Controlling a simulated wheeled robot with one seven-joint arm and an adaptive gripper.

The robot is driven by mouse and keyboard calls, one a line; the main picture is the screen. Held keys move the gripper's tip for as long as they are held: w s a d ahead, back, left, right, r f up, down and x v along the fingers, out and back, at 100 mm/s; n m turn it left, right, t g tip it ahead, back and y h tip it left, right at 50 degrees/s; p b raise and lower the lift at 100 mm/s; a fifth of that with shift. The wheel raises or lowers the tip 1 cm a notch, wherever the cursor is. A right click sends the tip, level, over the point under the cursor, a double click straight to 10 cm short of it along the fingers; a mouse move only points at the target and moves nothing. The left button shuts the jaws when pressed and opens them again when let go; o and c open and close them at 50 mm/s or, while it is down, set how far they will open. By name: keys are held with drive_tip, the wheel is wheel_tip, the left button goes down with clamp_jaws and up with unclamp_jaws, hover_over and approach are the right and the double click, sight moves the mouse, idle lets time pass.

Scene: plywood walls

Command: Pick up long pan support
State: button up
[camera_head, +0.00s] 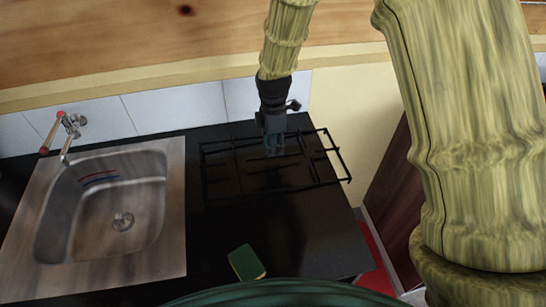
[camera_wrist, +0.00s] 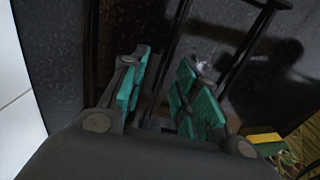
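The long pan support (camera_head: 333,151) is a thin black wire rack lying on the dark worktop, to the right of the sink. My gripper (camera_head: 273,150) points down over the rack's back middle part. In the wrist view, my gripper (camera_wrist: 162,78) is open, with teal pads apart on both sides of a black bar of the pan support (camera_wrist: 178,32). Another bar (camera_wrist: 246,48) runs outside the right finger. I cannot tell whether a pad touches the bar. The dark rack is hard to separate from the dark surface below.
A steel sink (camera_head: 165,225) with a red-handled tap (camera_head: 68,125) is at the left. A green and yellow sponge (camera_head: 246,262) lies near the worktop's front. White tiles (camera_head: 175,106) and a wooden wall stand behind. The worktop ends just right of the rack.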

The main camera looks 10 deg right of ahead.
drive_tip(key=shift+w+f, duration=0.1)
drive_tip(key=shift+f, duration=0.05)
drive_tip(key=shift+s+p, duration=0.35)
drive_tip(key=shift+s, duration=0.15)
drive_tip(key=shift+s+f+p, duration=0.2)
drive_tip(key=shift+f+p, duration=0.1)
drive_tip(key=shift+f, duration=0.05)
drive_tip(key=f, duration=0.2)
drive_tip(key=f+p, duration=0.1)
drive_tip(key=shift+w+a, duration=0.1)
drive_tip(key=shift+w, duration=0.15)
drive_tip(key=shift+s+f, duration=0.2)
drive_tip(key=shift+f, duration=0.2)
drive_tip(key=shift+w+f, duration=0.1)
drive_tip(key=shift+f, duration=0.1)
drive_tip(key=shift+c, duration=0.2)
clamp_jaws()
